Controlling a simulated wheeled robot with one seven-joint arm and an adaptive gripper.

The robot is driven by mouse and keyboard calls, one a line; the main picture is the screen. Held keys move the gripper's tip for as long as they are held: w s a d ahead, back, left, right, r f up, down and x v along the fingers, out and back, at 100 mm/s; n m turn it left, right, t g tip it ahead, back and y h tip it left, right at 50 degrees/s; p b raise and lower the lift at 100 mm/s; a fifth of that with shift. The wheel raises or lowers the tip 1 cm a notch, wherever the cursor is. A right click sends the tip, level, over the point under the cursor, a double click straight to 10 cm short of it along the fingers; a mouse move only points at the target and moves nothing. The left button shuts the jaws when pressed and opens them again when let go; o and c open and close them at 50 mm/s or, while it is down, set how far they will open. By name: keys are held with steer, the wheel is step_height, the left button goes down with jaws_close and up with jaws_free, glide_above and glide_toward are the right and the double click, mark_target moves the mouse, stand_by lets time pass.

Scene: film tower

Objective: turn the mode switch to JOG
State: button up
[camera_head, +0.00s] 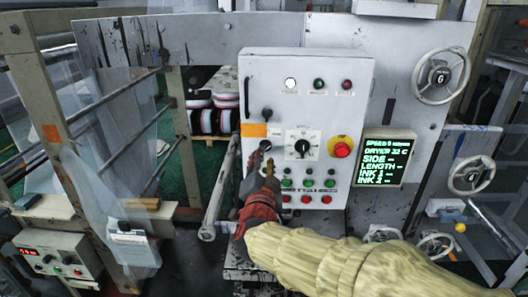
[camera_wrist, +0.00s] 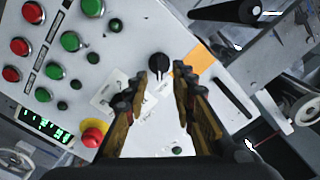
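My gripper (camera_head: 267,169) is in front of the panel's lower left. In the wrist view its fingers (camera_wrist: 155,88) are open, with nothing between them; the knob appears just beyond their tips.
A red stop button (camera_head: 342,150) on yellow and rows of green and red buttons (camera_head: 305,183) are near. A green-lit display (camera_head: 385,158) is to the right. A grey bar (camera_head: 219,190) slants left of the panel. Handwheels (camera_head: 440,77) stand further right.

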steer(key=shift+w+d+p, duration=0.1)
steer(key=shift+w+p, duration=0.25)
steer(key=shift+w, duration=1.9)
jaws_close()
